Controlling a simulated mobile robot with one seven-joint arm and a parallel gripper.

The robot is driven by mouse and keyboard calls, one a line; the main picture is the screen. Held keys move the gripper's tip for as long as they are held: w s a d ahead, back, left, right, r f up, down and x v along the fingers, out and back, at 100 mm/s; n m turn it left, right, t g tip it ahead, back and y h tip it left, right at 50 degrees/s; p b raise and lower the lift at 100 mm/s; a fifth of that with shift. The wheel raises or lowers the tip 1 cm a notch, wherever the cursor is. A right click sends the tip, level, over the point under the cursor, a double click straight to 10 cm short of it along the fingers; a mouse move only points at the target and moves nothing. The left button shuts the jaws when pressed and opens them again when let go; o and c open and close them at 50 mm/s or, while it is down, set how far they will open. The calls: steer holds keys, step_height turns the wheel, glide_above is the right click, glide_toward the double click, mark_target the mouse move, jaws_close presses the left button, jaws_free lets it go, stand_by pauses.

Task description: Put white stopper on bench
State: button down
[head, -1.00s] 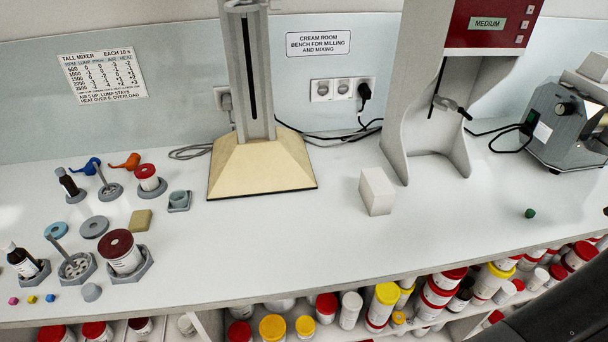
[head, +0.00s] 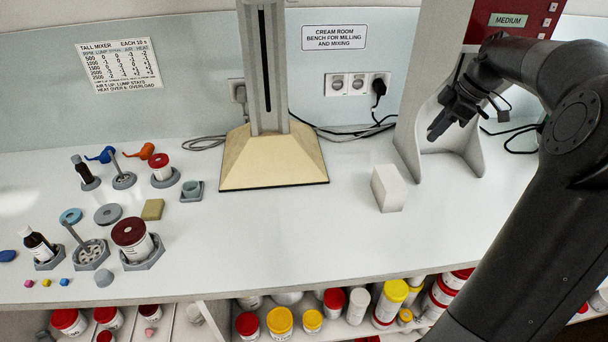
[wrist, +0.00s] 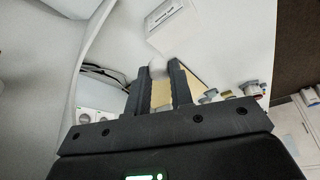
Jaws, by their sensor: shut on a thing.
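The white stopper (wrist: 158,68) shows as a small pale rounded shape between the fingertips of my gripper (wrist: 158,80) in the wrist view. The two dark fingers are shut on it. In the head view my gripper (head: 440,125) is raised above the bench at the right, in front of the grey stand of the red machine, and I cannot make out the stopper there. The pale bench (head: 300,235) runs across the head view below it.
A white block (head: 389,188) stands on the bench left of my gripper; it also shows in the wrist view (wrist: 172,22). A tall mixer with a cream base (head: 272,160) is at the back. Jars, bottles and lids crowd the left. The middle front is clear.

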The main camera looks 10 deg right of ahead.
steer(key=w+a+f+n+g, duration=0.15)
steer(key=a+n, duration=0.25)
steer(key=a, duration=1.2)
steer(key=w+a+f+n+g, duration=0.1)
steer(key=a+f+n+g, duration=0.2)
steer(key=a, duration=1.4)
steer(key=s+a+f+n, duration=0.1)
steer(key=a+f, duration=0.2)
steer(key=a, duration=0.6)
steer(key=s+a+f+n, duration=0.1)
steer(key=a+f, duration=0.3)
steer(key=a, duration=0.6)
steer(key=s+a+f+n, duration=0.2)
steer(key=s+a+f, duration=0.1)
steer(key=a, duration=0.6)
steer(key=shift+s+a+f+t, duration=0.2)
steer(key=shift+a+f+t, duration=0.05)
steer(key=shift+a+f, duration=0.3)
steer(key=shift+f, duration=1.95)
